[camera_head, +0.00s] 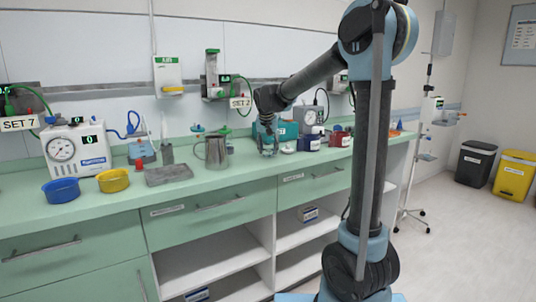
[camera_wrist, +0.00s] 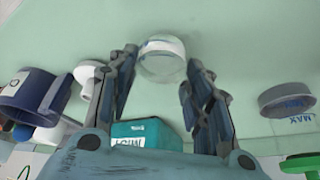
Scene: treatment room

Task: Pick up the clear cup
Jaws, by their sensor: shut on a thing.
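The clear cup (camera_wrist: 162,58) is a small, round, see-through vessel between the two fingertips in the wrist view. My gripper (camera_wrist: 160,66) is shut on it, with one dark finger on each side. In the head view my gripper (camera_head: 267,136) reaches down over the green counter, and the cup is small and mostly hidden by the fingers there. I cannot tell whether the cup touches the counter.
A grey metal jug (camera_head: 216,152) stands left of my gripper on the counter (camera_head: 120,202). A teal box (camera_wrist: 140,133) lies close by. Dark blue (camera_head: 310,142) and red (camera_head: 340,139) containers stand to the right. Yellow (camera_head: 113,181) and blue (camera_head: 62,190) bowls sit far left.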

